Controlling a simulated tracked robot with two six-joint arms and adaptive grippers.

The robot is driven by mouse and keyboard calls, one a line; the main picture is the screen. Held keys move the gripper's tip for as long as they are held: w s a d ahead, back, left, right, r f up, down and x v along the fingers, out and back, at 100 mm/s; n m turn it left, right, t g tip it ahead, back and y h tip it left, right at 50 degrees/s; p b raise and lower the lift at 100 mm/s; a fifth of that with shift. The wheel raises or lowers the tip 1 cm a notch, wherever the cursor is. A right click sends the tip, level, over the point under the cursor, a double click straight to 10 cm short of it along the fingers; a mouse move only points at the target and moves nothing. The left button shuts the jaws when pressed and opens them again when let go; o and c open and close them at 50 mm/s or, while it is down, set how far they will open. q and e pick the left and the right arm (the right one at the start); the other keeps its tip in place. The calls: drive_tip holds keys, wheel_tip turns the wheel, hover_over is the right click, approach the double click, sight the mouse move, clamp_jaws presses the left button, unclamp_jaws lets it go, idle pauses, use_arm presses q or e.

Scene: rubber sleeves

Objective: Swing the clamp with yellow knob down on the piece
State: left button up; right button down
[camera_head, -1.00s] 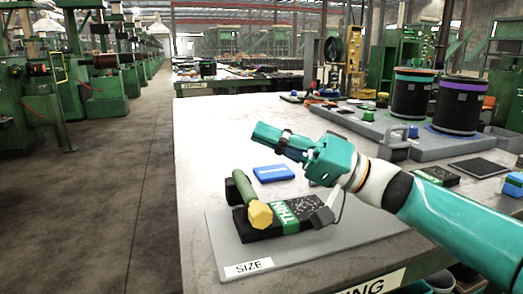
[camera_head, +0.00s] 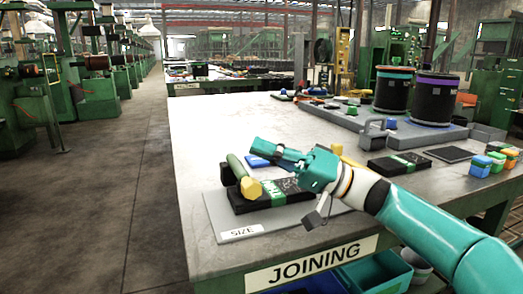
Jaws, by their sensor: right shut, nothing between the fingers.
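The clamp is a green bar (camera_head: 238,169) with a yellow knob (camera_head: 251,187) at its near end. It is at the left end of the piece, a black block with a green label (camera_head: 277,197). I cannot tell whether the knob touches the piece. Both are on a grey board (camera_head: 214,209) marked SIZE. My right gripper (camera_head: 262,148) is shut and empty, its fingers pointing left. In the picture it is just above and behind the clamp, apart from the knob. My left gripper is out of view.
A blue block (camera_head: 257,161) lies behind the clamp, partly hidden by my gripper. To the right are a black pad with a green stripe (camera_head: 398,164), several coloured blocks (camera_head: 481,166) and a grey tray (camera_head: 340,118) with two large spools. The table's left side (camera_head: 200,140) is clear.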

drive_tip(key=shift+a, duration=0.1)
drive_tip(key=d, duration=1.3)
drive_tip(key=shift+s+f, duration=0.25)
drive_tip(key=shift+s, duration=0.2)
